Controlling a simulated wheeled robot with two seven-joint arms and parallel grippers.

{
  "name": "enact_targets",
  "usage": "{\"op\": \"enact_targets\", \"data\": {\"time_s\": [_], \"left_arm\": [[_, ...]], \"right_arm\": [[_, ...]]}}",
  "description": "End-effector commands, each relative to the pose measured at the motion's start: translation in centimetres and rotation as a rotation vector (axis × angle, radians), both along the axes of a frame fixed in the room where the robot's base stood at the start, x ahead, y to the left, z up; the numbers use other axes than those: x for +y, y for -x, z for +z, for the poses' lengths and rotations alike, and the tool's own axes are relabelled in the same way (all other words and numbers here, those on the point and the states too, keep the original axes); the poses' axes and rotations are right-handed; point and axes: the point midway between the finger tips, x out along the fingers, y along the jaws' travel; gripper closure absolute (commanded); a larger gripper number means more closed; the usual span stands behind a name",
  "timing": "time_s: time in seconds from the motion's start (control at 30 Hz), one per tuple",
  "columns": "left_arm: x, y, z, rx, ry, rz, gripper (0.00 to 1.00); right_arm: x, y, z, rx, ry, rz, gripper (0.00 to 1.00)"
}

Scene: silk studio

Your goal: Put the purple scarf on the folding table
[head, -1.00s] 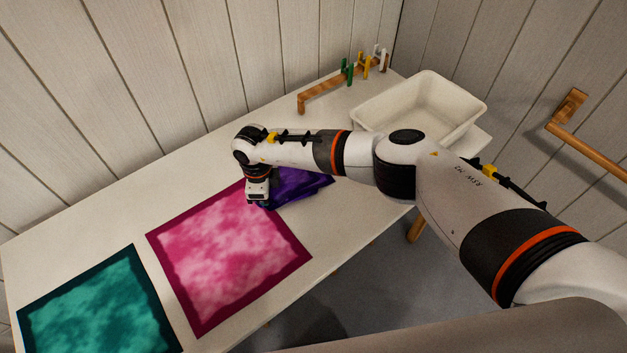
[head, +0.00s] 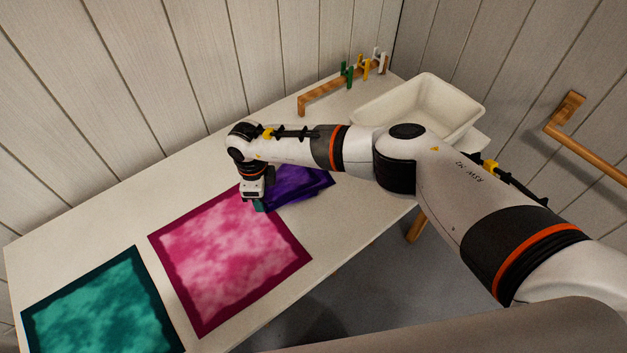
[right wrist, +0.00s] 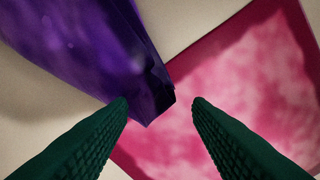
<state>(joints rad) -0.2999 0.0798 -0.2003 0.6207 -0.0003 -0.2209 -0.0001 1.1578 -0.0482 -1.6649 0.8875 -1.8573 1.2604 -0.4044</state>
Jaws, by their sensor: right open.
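The purple scarf (head: 298,187) lies folded or bunched on a long white table (head: 110,220), just beyond the upper right edge of the pink scarf. My forearm hides part of it. My right gripper (head: 258,206) is low at its left end, by the pink scarf's corner. In the right wrist view, the purple scarf (right wrist: 90,50) fills the upper left, and its dark tip lies ahead of and between the two green fingers of my gripper (right wrist: 161,103). The fingers are apart, with nothing seen clamped. My left gripper is not in view.
The pink scarf (head: 235,255) lies flat, and a teal scarf (head: 100,310) lies flat to its left. A white tub (head: 440,100) and a wooden rail with coloured pegs (head: 325,95) are at the far right. Bare table runs along the wall.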

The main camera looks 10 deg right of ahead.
Motion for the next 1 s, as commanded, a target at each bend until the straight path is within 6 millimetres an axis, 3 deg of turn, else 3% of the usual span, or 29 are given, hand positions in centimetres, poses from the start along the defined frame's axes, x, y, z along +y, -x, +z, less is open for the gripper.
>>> {"op": "enact_targets", "data": {"time_s": [0.23,0.5,0.67,0.93,1.0], "left_arm": [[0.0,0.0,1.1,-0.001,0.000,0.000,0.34],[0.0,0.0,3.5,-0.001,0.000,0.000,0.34],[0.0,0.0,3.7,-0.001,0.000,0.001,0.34],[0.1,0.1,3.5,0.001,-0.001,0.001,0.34],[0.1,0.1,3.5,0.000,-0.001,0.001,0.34]], "right_arm": [[0.7,0.3,1.9,-0.001,-0.001,0.003,0.55],[2.5,1.1,6.7,0.000,-0.001,0.002,0.55],[2.9,1.3,7.5,0.001,0.001,0.001,0.55],[1.4,1.3,6.0,0.002,0.002,-0.002,0.97],[0.4,1.3,5.1,0.002,0.002,-0.002,1.00]]}}
